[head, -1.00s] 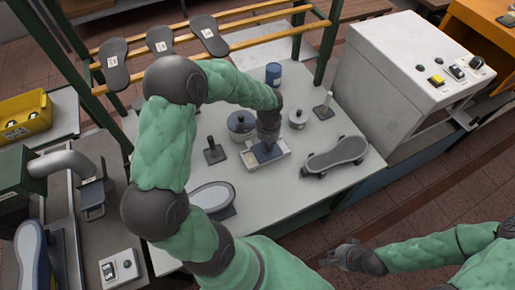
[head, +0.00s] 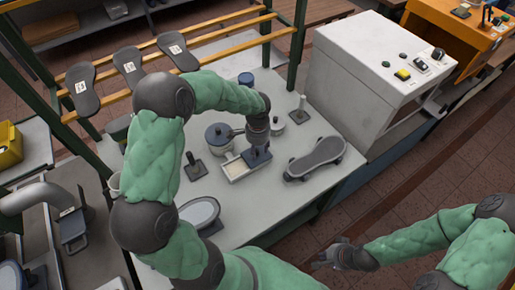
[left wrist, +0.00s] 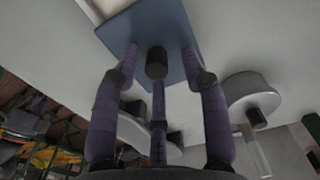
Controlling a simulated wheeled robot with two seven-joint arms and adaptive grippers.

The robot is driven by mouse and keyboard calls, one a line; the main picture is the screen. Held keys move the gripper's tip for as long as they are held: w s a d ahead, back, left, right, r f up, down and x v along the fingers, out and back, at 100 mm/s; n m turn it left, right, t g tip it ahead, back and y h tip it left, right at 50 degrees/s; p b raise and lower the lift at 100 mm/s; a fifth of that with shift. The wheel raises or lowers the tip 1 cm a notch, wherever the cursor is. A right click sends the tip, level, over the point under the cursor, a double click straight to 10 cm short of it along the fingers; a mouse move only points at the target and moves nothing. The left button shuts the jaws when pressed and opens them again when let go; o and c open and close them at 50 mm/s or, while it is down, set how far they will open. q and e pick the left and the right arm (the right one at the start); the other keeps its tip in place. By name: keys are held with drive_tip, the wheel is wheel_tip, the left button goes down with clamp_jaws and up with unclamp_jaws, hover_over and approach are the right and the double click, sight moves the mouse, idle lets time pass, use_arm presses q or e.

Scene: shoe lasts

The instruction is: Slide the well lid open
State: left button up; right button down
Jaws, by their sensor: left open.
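The well (head: 228,178) is a white rectangular box on the grey table, with its left part uncovered and pale inside. Its blue-grey flat lid (head: 248,160) lies over the right end of the box. In the left wrist view the lid (left wrist: 150,30) is a blue plate with a dark round knob (left wrist: 157,62). My left gripper (head: 258,148) is right above the lid, pointing down. In the left wrist view its spread fingers (left wrist: 160,85) stand around the knob; contact is unclear. My right gripper (head: 325,256) is beyond the table's front right edge, away from the well; its fingers are too small to judge.
A lidded pot (head: 219,138) stands close left of my left gripper, a black-handled tool (head: 194,167) left of the well. A shoe-shaped piece (head: 315,158) lies to the right.

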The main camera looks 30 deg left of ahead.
sight(258, 150)
use_arm(q)
wheel_tip(258, 150, up, 12)
idle(0.6)
idle(0.4)
